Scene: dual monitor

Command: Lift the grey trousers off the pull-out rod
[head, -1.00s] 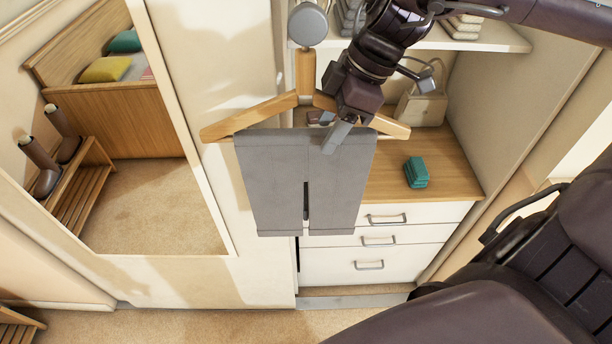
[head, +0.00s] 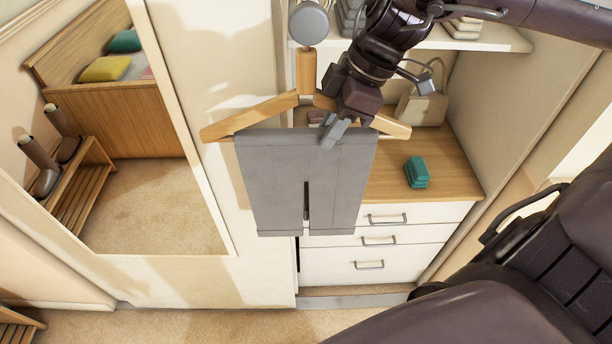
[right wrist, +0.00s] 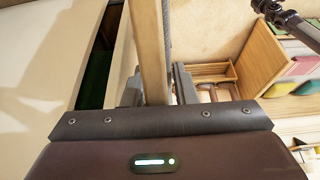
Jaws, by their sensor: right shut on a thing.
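The grey trousers (head: 290,185) hang folded over the wooden hanger (head: 250,113), legs down, in front of the drawers. The hanger hangs below the round grey end of the pull-out rod (head: 308,24). The fingertips' exact grip is hidden. My left gripper is not seen.
A wooden counter (head: 440,181) with a teal folded stack (head: 416,172) and a beige bag (head: 420,105) lies behind at the right. White drawers (head: 390,265) stand below. A mirror (head: 170,215) is at the left. The floor in front is clear.

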